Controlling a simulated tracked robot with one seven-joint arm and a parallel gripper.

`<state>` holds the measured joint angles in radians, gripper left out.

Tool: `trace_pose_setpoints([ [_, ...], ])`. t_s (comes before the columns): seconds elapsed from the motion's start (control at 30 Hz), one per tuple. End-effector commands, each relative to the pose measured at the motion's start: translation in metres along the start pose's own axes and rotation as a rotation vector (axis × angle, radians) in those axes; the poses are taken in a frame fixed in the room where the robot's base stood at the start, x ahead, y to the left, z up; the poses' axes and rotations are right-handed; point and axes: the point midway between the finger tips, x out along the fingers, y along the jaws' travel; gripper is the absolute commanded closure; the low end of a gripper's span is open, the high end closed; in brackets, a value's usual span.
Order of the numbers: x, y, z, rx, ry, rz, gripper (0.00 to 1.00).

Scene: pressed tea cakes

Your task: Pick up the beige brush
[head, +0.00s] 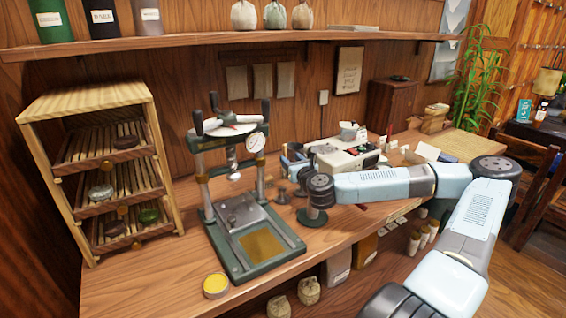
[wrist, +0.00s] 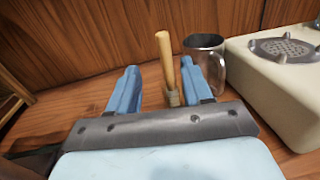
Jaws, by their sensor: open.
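The beige brush (wrist: 164,55) shows in the wrist view as a pale wooden handle standing upright, slightly tilted, with a darker bound part low down. My gripper (wrist: 160,76) is open, with one blue finger on each side of the brush. The brush looks closer to the right finger; I cannot tell if they touch. Its lower end is hidden behind the gripper body. In the head view my gripper (head: 292,158) is low over the bench beside the cream appliance, and I cannot make out the brush there.
A metal mug (wrist: 205,57) stands just behind the right finger. The cream appliance (wrist: 275,85) with a round grate is to the right; it also shows in the head view (head: 345,162). A green press (head: 245,225) and a wooden rack (head: 85,100) stand left.

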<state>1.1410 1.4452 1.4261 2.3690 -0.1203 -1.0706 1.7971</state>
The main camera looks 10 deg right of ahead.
Motion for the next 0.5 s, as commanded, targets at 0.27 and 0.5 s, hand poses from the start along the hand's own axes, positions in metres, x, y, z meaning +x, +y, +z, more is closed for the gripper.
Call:
trace_pose_setpoints([
  [0.27, 0.038, 0.0, 0.001, -0.003, 0.0, -0.001, 0.51],
  [0.5, 0.052, -0.004, 0.001, -0.003, -0.001, -0.003, 0.51],
])
